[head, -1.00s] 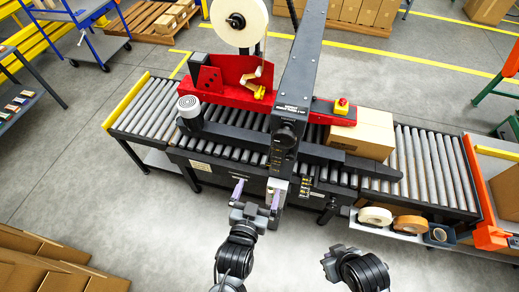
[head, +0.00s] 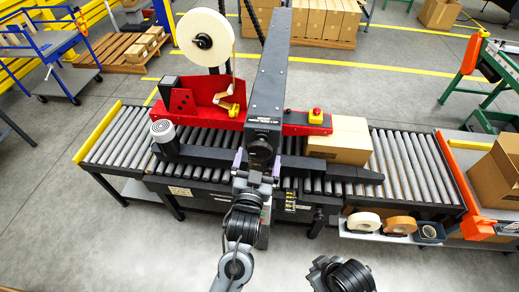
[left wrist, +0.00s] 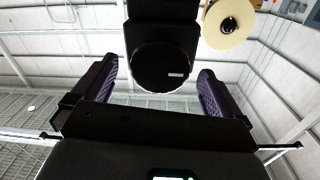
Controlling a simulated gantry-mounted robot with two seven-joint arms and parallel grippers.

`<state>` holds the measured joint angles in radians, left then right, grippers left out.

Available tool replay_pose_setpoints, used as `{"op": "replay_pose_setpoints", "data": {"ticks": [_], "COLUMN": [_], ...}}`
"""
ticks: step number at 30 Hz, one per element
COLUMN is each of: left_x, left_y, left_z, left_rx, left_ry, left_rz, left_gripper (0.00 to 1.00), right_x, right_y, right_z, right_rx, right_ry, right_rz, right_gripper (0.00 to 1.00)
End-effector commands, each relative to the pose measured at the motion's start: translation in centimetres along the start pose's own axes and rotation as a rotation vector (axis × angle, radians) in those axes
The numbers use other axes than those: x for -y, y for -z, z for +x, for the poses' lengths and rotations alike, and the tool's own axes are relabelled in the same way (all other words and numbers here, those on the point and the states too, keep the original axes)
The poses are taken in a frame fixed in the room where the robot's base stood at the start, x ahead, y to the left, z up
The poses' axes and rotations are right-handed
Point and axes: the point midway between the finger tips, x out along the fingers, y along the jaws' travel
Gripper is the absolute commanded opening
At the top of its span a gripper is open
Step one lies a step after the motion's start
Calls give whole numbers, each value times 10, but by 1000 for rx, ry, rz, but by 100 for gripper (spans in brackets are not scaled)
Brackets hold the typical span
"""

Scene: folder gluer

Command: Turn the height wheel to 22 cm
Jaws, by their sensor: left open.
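The height wheel (head: 260,153) is a dark round knob on the front of the machine's black column (head: 268,85). It also shows in the left wrist view (left wrist: 162,68) as a black disc with a small pale mark. My left gripper (head: 257,165) is open, with one purple-padded finger on each side of the wheel in the picture. In the left wrist view the fingers (left wrist: 152,88) stand apart with clear gaps beside the disc, so no contact shows. The height scale cannot be read. My right arm's end (head: 340,275) is low in the head view, its jaws unclear.
A carton (head: 338,140) lies on the roller conveyor (head: 410,165) right of the column. A red guard plate (head: 205,105) and a tape roll (head: 205,38) are on the left. A shelf with tape rolls (head: 363,221) sticks out at the front right. The floor in front is clear.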

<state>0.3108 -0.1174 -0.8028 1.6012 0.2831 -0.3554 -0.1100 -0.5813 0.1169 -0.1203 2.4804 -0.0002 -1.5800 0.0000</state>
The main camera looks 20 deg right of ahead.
Motion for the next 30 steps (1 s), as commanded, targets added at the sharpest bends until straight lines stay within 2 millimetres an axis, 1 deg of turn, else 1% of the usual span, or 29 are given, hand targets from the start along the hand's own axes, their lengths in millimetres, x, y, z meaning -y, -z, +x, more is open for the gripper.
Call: {"op": "replay_pose_setpoints", "data": {"ticks": [1, 3, 9, 13, 20, 21, 23, 30], "left_x": [0, 0, 1, 0, 0, 0, 0, 0], "left_y": [2, 1, 0, 0, 0, 0, 0, 0], "left_z": [8, 16, 30, 34, 34, 34, 34, 34], "left_rx": [1, 1, 1, 1, 1, 1, 1, 1], "left_ry": [0, 1, 1, 1, 1, 1, 1, 1], "left_rz": [2, 1, 0, 0, 0, 0, 0, 0], "left_gripper": [100, 100, 100, 100, 100, 98, 89, 52], "right_x": [-1, -2, -3, -2, -1, -1, -1, 0], "right_y": [1, 1, 1, 1, 2, 2, 2, 2], "right_z": [-2, -3, -4, -5, -5, -5, -5, -5], "right_rx": [0, 0, 1, 0, 0, 0, -1, -1], "right_ry": [-2, -5, -8, -7, -4, -3, -2, 1], "right_rz": [-3, -6, -9, -8, -4, -3, -1, 2], "right_gripper": [0, 0, 0, 0, 0, 0, 0, 0]}}
